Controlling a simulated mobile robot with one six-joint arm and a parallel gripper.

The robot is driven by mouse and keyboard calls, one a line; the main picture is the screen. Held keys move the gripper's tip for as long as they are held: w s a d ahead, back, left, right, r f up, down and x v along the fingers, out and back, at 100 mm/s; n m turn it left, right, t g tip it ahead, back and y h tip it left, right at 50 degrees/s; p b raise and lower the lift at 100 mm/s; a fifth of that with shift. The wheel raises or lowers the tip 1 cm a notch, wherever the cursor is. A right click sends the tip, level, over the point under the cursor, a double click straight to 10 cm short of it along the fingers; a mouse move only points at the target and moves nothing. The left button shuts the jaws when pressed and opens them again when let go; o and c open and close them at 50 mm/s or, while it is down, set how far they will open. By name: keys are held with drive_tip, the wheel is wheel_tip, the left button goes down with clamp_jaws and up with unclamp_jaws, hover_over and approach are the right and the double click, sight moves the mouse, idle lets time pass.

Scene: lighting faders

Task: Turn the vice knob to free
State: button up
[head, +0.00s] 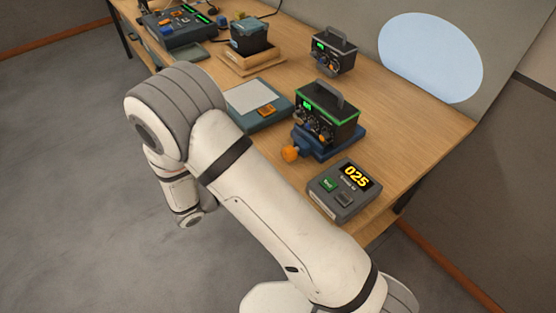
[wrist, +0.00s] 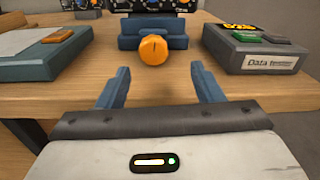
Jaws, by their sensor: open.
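The vice is a blue block at the table's front edge, seen in the head view (head: 330,150) and in the wrist view (wrist: 129,34). Its orange knob (wrist: 153,50) faces me with a dark mark near upright on its face; it also shows in the head view (head: 290,153). A black box with green trim (head: 325,113) sits in the vice. My gripper (wrist: 161,73) is open and empty, its two blue fingers apart, short of the knob and pointing at it.
A grey unit reading 025 (head: 342,192) stands right of the vice. A teal pad with an orange button (wrist: 45,50) lies to the left. Another black box (head: 333,52), a boxed bin (head: 250,37) and a console (head: 178,27) stand farther back. The floor before the table is clear.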

sight(285, 156)
drive_tip(key=shift+n+t, duration=0.3)
drive_tip(key=shift+n, duration=0.1)
drive_tip(key=x, duration=0.2)
drive_tip(key=p+x, duration=0.1)
drive_tip(key=x, duration=0.4)
drive_tip(key=shift+w+a+f, duration=0.1)
drive_tip(key=shift+w+f, duration=0.15)
drive_tip(key=shift+f, duration=0.1)
drive_tip(key=c, duration=1)
drive_tip(key=shift+o, duration=0.2)
drive_tip(key=shift+r+n+p, duration=0.1)
drive_tip(key=shift+n+p, duration=0.3)
drive_tip(key=shift+p, duration=0.15)
drive_tip(key=shift+n, duration=0.5)
